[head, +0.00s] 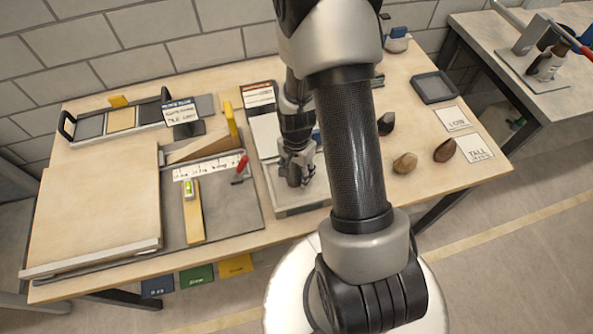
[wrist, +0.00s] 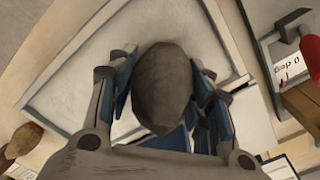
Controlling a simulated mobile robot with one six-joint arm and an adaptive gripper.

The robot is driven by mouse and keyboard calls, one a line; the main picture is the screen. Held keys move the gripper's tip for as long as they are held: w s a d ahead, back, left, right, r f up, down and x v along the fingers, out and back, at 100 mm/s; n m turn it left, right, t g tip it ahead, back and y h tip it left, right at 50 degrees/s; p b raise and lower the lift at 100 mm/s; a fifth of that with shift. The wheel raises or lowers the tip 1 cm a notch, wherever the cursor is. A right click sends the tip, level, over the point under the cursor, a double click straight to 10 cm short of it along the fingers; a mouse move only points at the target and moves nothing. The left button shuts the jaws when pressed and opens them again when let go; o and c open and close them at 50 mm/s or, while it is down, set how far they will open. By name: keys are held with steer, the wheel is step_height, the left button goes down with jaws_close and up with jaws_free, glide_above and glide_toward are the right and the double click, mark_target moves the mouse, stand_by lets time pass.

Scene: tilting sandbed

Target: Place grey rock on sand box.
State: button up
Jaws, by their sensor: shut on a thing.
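My gripper (head: 296,168) is shut on the grey rock (wrist: 163,90). In the wrist view the rock sits between the blue-padded fingers, with its rounded end up in the picture. The sand box (head: 302,211) is a shallow framed tray of pale sand near the front middle of the table. It also shows behind the rock in the wrist view (wrist: 88,47). The gripper and rock are over it. I cannot tell whether the rock touches the sand. My arm hides part of the box in the head view.
A dark rock (head: 386,123), a tan rock (head: 405,163) and a brown rock (head: 444,150) lie to the right, near two cards and an empty dark tray (head: 434,87). A red-handled clamp (head: 242,167) and ruler board (head: 208,168) stand close left of the box.

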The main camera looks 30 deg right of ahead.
steer(key=shift+f, duration=0.15)
steer(key=o, duration=1.5)
steer(key=shift+c, duration=0.2)
step_height(320, 180, up, 13)
steer(key=p, duration=0.3)
steer(key=shift+f+p, duration=0.15)
steer(key=shift+p, duration=0.15)
steer(key=s+a+r+n+t, duration=0.1)
steer(key=s+a+r+n, duration=0.2)
steer(key=r, duration=0.5)
steer(key=s+a+r+n+t, duration=0.2)
steer(key=s+a+r+n, duration=0.2)
steer(key=r, duration=0.4)
steer(key=s+a+r+n+t, duration=0.1)
steer(key=s+a+r+n, duration=0.2)
steer(key=s+r+n, duration=0.3)
step_height(320, 180, up, 2)
steer(key=shift+s+a+r+t, duration=0.15)
steer(key=shift+s+a+t, duration=0.1)
steer(key=shift+a+t, duration=0.1)
